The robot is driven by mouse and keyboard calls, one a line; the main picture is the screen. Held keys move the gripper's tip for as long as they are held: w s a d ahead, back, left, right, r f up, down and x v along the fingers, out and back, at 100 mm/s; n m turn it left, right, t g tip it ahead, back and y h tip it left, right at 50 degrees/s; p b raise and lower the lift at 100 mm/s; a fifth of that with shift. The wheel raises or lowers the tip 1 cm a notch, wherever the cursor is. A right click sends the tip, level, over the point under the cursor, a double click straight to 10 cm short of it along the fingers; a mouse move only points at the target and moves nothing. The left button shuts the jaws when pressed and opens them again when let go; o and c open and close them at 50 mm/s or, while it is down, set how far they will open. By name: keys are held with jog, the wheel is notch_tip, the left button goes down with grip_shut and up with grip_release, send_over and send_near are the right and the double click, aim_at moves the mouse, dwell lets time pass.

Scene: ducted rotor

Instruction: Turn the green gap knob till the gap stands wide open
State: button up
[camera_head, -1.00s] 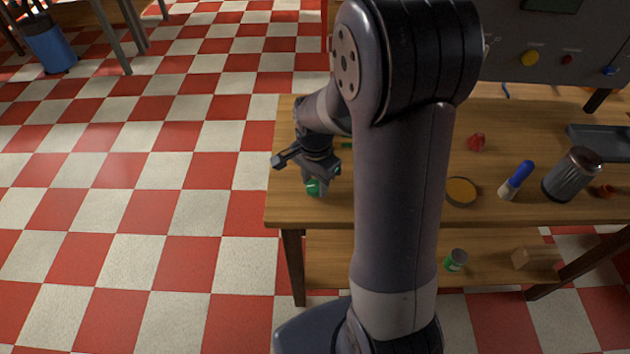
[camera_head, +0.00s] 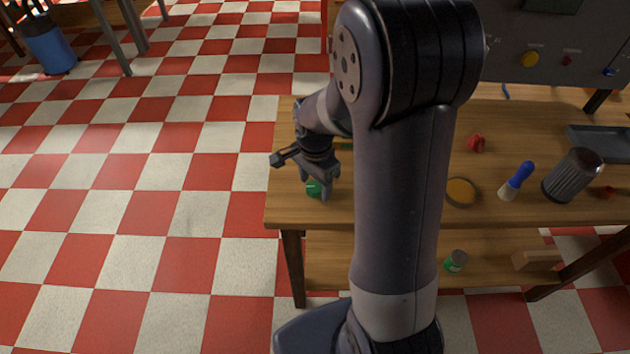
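A small green thing (camera_head: 314,188), which looks like the green knob, is near the front left corner of the wooden table. My gripper (camera_head: 316,187) points down at it, with one finger on its left and one on its right. The fingers stand apart, but I cannot tell whether they touch the green thing or clear it. The gripper covers part of it, so its marking and turn angle do not show. No gap can be made out from here.
My arm hides the table's middle. A grey panel (camera_head: 560,30) with coloured knobs stands behind.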

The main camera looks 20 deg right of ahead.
aim_at(315, 186)
notch_tip(315, 186, up, 11)
dwell(0.7)
jog(key=shift+f, duration=0.1)
notch_tip(315, 186, down, 11)
jog(key=shift+r, duration=0.1)
jog(key=shift+n, duration=0.3)
dwell(0.6)
